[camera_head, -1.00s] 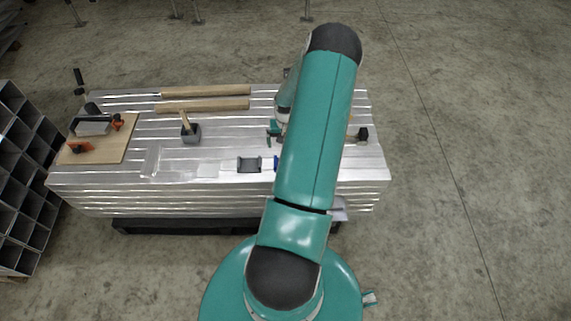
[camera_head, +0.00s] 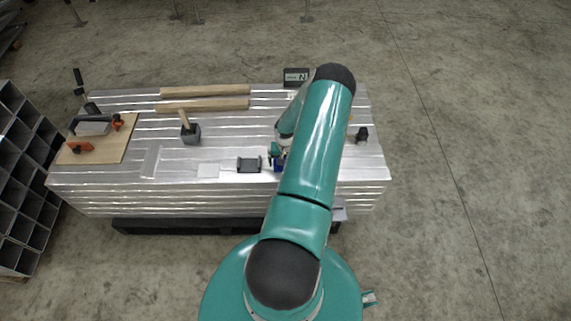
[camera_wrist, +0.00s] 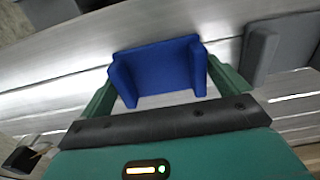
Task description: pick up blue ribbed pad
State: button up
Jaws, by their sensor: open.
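The blue ribbed pad (camera_wrist: 158,68) shows in the wrist view as a blue block with a raised lip at each end. It lies on the pale ribbed metal stack. My gripper (camera_wrist: 165,88) is open, with one green finger at each end of the pad; I cannot tell whether they touch it. In the head view only a small blue patch of the pad (camera_head: 279,168) shows beside my gripper (camera_head: 277,160), and my arm hides the rest.
A grey block of similar shape (camera_head: 249,165) lies just left of the pad. A mallet (camera_head: 190,132), two wooden bars (camera_head: 205,91), a wooden board with tools (camera_head: 110,150), a dark display box (camera_head: 296,76) and a small black object (camera_head: 362,134) also sit on the stack (camera_head: 110,180).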

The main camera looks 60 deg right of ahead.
jog(key=c, duration=0.7)
jog(key=shift+r, duration=0.15)
